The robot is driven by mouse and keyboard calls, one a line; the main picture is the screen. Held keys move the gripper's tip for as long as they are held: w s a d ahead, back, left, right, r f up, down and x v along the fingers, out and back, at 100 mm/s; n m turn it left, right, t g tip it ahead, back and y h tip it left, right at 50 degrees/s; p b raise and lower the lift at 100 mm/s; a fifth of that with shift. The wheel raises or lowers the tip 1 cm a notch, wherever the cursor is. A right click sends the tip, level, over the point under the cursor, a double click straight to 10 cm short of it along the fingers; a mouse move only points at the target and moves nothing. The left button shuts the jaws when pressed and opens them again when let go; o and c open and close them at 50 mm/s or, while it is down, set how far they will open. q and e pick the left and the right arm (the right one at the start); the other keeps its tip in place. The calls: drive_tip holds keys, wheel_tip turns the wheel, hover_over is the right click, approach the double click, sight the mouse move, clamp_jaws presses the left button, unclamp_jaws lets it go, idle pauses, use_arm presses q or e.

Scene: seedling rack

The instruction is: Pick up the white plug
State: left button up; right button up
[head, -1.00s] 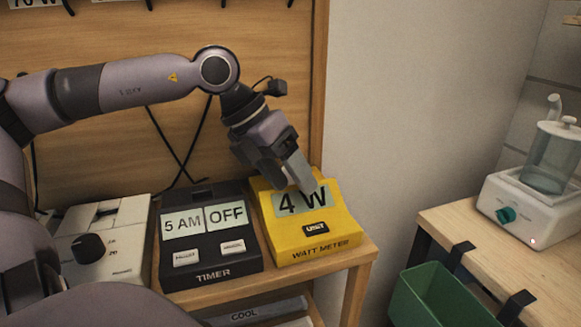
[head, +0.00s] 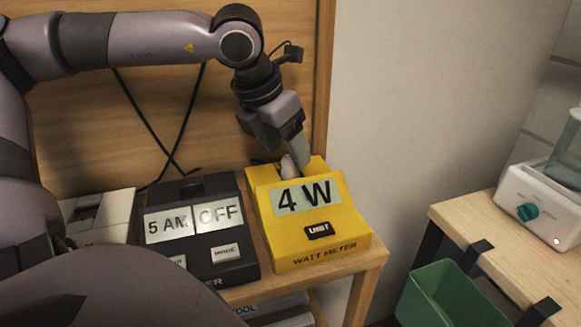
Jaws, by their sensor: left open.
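The white plug (head: 288,168) sits at the top back of the yellow watt meter (head: 310,243), whose display reads 4 W. It is small and partly hidden by my gripper. My left gripper (head: 297,160) points down at the plug from above, with its jaws open. One finger is seen just right of the plug; whether the fingers touch it I cannot tell. My right gripper is not in view.
The black timer (head: 196,245), reading 5 AM and OFF, stands left of the watt meter. A white device (head: 98,215) is further left, behind my arm. A green bin (head: 450,295) hangs from the right table (head: 480,215), which bears a white device with a teal knob (head: 528,211).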

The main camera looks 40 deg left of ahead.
use_arm(q)
drive_tip(key=shift+x, duration=1.35)
drive_tip(key=c, duration=1.2)
clamp_jaws()
drive_tip(key=shift+r, duration=0.15)
